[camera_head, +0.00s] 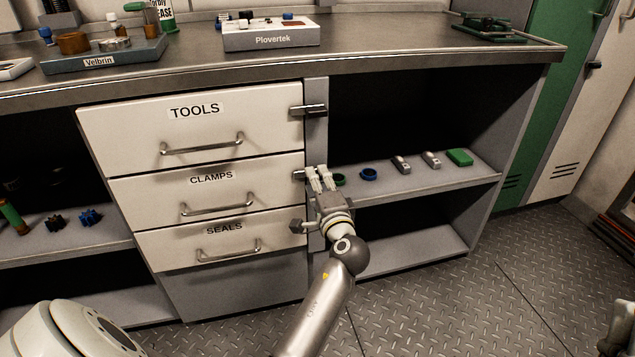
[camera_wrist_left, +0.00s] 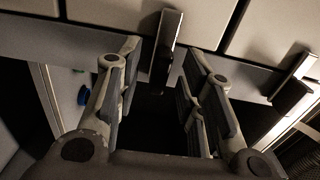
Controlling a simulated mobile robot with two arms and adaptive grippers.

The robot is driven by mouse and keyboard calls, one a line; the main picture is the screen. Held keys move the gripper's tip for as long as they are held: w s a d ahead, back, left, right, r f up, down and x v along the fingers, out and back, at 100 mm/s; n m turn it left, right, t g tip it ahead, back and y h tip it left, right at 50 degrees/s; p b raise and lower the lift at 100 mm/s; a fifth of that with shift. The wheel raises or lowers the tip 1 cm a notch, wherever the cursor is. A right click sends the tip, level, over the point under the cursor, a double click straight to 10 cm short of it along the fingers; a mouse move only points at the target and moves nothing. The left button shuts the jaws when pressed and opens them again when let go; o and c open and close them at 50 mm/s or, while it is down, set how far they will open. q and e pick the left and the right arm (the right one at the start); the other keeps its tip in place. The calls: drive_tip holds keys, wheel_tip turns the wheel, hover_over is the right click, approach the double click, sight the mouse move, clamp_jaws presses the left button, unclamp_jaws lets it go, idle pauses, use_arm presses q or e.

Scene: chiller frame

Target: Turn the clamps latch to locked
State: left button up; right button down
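The clamps latch (camera_head: 299,174) is a small metal bar at the right edge of the white CLAMPS drawer (camera_head: 150,190), largely hidden by my left gripper in the head view. The visible end lies roughly level over the drawer edge. My left gripper (camera_head: 319,174) is in front of the post at this latch. In the left wrist view its fingers (camera_wrist_left: 160,52) are spread apart, with the latch bar (camera_wrist_left: 167,42) showing in the gap between them. I cannot tell whether either finger touches it.
The TOOLS latch (camera_head: 308,110) lies level above, and the SEALS latch (camera_head: 298,227) sits below, close to my wrist. Drawer handles stick out on the left. The open shelf (camera_head: 400,185) at right holds several small parts. The worktop (camera_head: 400,50) overhangs above.

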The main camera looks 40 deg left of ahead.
use_arm(q)
drive_tip(key=v, duration=0.7)
idle(0.4)
